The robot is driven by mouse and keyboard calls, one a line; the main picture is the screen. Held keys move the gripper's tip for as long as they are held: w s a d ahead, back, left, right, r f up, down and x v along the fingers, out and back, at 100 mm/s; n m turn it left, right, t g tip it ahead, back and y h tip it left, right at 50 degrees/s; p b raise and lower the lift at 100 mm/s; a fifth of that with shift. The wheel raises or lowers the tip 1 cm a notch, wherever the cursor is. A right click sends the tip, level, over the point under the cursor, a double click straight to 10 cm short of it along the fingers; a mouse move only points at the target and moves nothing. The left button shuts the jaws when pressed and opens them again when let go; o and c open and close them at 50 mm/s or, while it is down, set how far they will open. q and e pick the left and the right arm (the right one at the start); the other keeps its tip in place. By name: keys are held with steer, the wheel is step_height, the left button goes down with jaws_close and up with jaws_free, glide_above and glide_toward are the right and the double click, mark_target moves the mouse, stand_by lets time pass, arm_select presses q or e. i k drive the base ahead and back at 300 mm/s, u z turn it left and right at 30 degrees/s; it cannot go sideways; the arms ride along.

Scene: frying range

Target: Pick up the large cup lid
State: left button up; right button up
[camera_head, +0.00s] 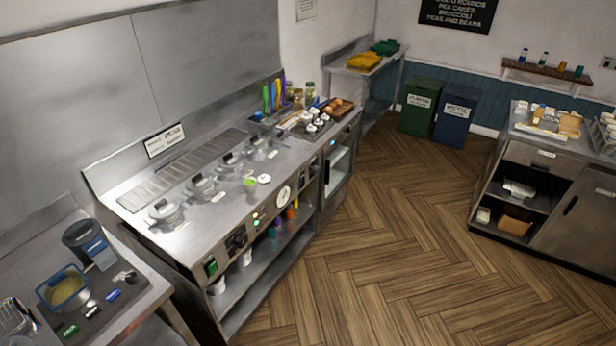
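I cannot pick out a large cup lid with certainty. A small white round piece (264,178), too small to identify, lies on the steel range (215,222). Just left of it stands a small pale cup with a green top (250,184). Several small white round items (311,127) sit on a dark tray toward the range's far end. Neither of my grippers is in view.
Several lidded pots (201,187) line the range top. A prep counter (132,300) with a blue-rimmed container (63,288) is at the lower left. A cabinet (575,215) stands at right. Green (420,107) and blue (456,115) bins stand behind. The wooden floor (400,240) between is clear.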

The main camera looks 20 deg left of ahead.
mark_target(264, 178)
steer(key=z, duration=0.05)
steer(key=i, duration=1.3)
